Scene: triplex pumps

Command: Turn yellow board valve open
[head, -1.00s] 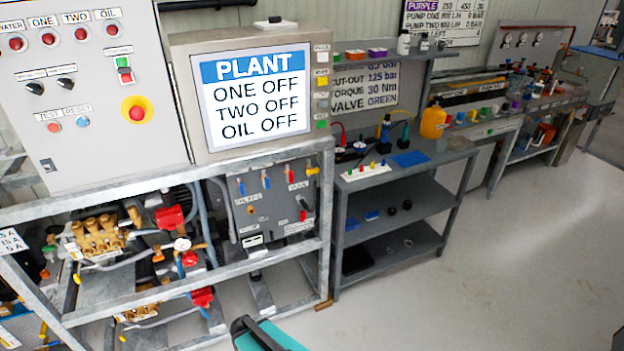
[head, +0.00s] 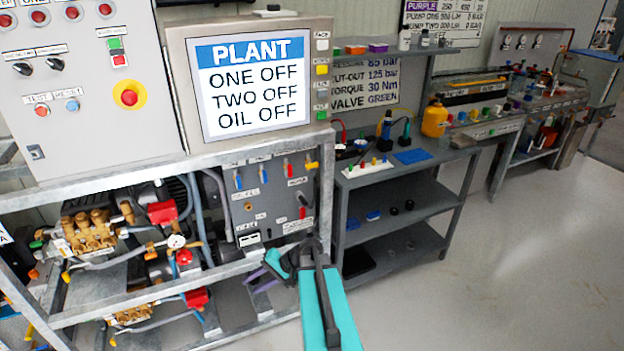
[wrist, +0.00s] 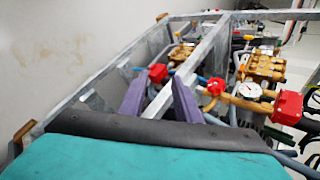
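The yellow board valve (head: 312,166) is a small yellow handle at the upper right of the grey valve board (head: 262,207), inside the frame below the plant screen. Its handle looks roughly level in the head view. Blue, red and other small handles sit on the same board. My gripper (head: 258,278) is below the board and apart from it, its purple fingers pointing left. In the wrist view my gripper (wrist: 159,80) has its two purple fingers spread with nothing held between them. I cannot make out the yellow valve in the wrist view.
The galvanised frame (head: 180,173) encloses brass pumps (head: 88,232) and red valve parts (head: 162,212). A grey shelf unit (head: 405,178) stands right of the board, close to my arm. The floor (head: 510,250) at the right is clear.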

